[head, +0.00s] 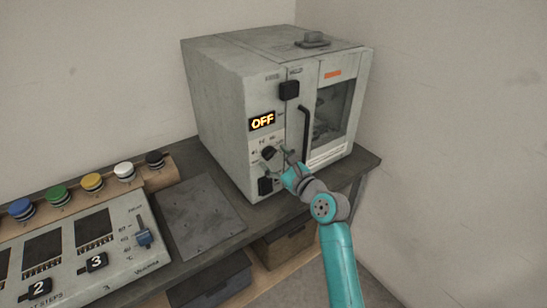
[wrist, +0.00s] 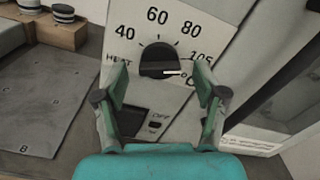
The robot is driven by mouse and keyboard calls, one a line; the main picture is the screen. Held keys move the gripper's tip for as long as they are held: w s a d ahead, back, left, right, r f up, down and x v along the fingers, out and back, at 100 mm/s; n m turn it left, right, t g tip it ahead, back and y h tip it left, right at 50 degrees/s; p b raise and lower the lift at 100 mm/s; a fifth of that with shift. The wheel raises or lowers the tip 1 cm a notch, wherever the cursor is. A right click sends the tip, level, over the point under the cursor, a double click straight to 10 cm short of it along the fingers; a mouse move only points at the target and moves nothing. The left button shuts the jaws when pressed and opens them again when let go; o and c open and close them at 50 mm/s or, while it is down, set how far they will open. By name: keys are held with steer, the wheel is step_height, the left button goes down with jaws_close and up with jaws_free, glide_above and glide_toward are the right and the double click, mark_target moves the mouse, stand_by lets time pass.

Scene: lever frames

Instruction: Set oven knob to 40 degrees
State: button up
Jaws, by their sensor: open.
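The oven (head: 225,95) stands on the bench, and its display (head: 262,121) reads OFF. The black round oven knob (wrist: 158,56) is on the front panel, with 40, 60, 80 and 105 printed around it. A short white line on the knob points right, below the 105 mark. The 40 mark (wrist: 125,32) is at the knob's upper left. My gripper (wrist: 160,78) is open, with a finger on each side of the knob; I cannot tell whether they touch it. In the head view the knob (head: 268,153) shows beside my gripper (head: 280,160).
A black switch (wrist: 130,122) sits below the knob, near an OFF label. The oven door's dark handle (head: 305,125) is to the right of the knob. A console (head: 85,245) with sliders and several coloured buttons stands at the left. A flat grey plate (head: 200,215) lies before the oven.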

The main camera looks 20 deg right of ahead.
steer(key=shift+w+a, duration=0.2)
steer(key=shift+w, duration=0.35)
steer(key=c, duration=1.1)
steer(key=shift+c, duration=0.2)
